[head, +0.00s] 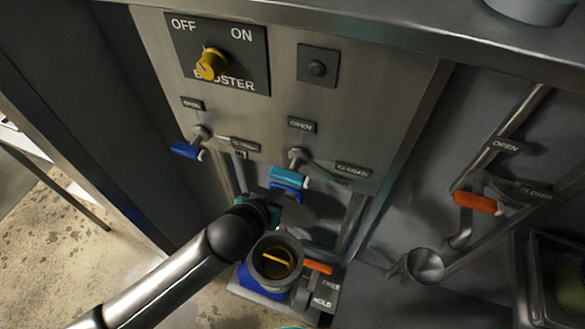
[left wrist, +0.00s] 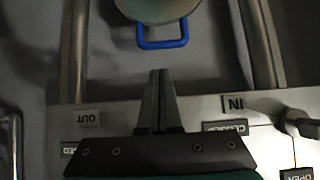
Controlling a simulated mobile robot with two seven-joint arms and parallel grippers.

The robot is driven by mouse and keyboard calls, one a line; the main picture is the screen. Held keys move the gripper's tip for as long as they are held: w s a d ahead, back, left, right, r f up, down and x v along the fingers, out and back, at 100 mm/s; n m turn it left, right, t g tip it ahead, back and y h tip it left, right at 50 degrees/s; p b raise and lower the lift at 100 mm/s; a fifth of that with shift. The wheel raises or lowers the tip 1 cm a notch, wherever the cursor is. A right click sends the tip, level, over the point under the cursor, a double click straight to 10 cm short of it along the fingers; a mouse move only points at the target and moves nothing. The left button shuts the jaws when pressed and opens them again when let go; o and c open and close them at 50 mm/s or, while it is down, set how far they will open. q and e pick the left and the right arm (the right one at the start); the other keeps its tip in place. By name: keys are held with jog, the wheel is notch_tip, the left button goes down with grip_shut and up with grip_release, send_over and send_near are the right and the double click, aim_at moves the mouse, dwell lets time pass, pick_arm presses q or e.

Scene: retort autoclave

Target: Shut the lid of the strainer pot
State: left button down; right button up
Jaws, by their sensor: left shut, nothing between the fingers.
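The strainer pot (head: 262,272) stands low in front of the panel, with a round open mouth and a yellow bar inside. Its body is blue lower down. The lid (head: 299,214) looks like a grey disc raised up behind the mouth, partly hidden by my arm. Its blue loop handle (head: 287,187) shows above it. In the left wrist view the lid's edge (left wrist: 145,8) and the blue handle (left wrist: 163,43) are at the top, beyond my fingertips. My left gripper (head: 277,194) is shut and empty, close to the handle; contact cannot be told. My right gripper is out of view.
A teal valve handle (head: 290,175) is just above my gripper, and a blue one (head: 186,150) is to the left. An orange lever (head: 318,267) sits beside the pot. Vertical pipes (head: 352,222) run behind. Another orange handle (head: 478,203) and a funnel (head: 425,266) are at right.

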pick_arm(q)
jog(key=shift+b+x, duration=1.45)
jog(key=shift+x, duration=3.25)
jog(key=shift+s+f, duration=0.15)
jog(key=shift+f, duration=0.05)
